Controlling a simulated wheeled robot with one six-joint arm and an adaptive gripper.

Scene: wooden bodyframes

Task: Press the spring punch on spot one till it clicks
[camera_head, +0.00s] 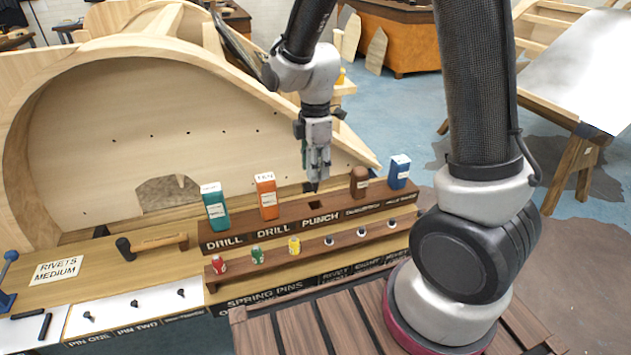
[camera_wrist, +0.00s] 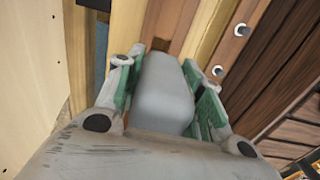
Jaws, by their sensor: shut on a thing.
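My gripper (camera_head: 317,165) is above the rack at the PUNCH label, pointing down. Its green-padded fingers (camera_wrist: 164,88) are shut on a smooth grey body, seemingly the spring punch (camera_wrist: 162,75), between them in the wrist view. In the head view a dark tip (camera_head: 315,187) shows just below the fingers, above the empty dark slot (camera_head: 317,205) over the PUNCH label. Whether the tip is clear of the slot I cannot tell. The pale wooden panel (camera_head: 110,175) behind has several small dark dots; none is readable as spot one.
The tool rack (camera_head: 240,236) holds a teal drill (camera_head: 214,207), an orange drill (camera_head: 266,196), a brown tool (camera_head: 359,182) and a blue tool (camera_head: 399,171). A lower rail carries small coloured bottles. A hammer (camera_head: 152,244) lies left of the rack. The curved wooden frame (camera_head: 35,110) rises behind.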

